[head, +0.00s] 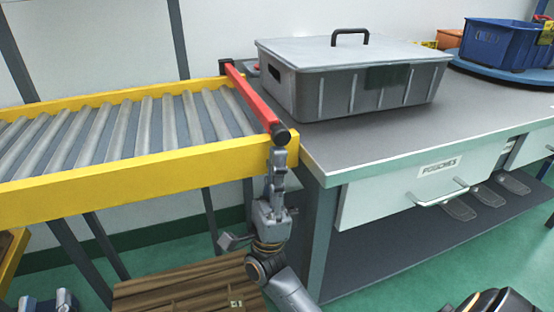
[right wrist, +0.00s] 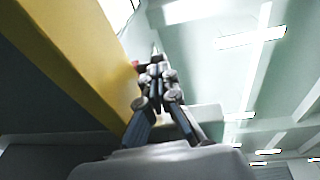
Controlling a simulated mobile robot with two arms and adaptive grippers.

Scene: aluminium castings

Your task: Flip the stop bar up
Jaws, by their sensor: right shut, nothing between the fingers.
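The red stop bar (head: 252,98) lies level across the right end of the roller conveyor (head: 55,187), with dark ends at both yellow rails. My right gripper (head: 278,150) points up beside the near rail's end, shut and empty. Its tips are just under the bar's near dark end; I cannot tell if they touch. In the right wrist view the shut fingers (right wrist: 155,65) point up beside the yellow rail (right wrist: 75,60), with a small bit of red at the tips. My left gripper (head: 46,302) shows at the bottom left, cut by the frame, its two fingers apart.
A grey lidded bin (head: 340,95) stands on the workbench (head: 440,122), right of the bar. The bench's drawer (head: 400,190) has a protruding handle. A blue crate (head: 495,45) is at the back right. Brown wooden slats (head: 190,290) lie below the conveyor.

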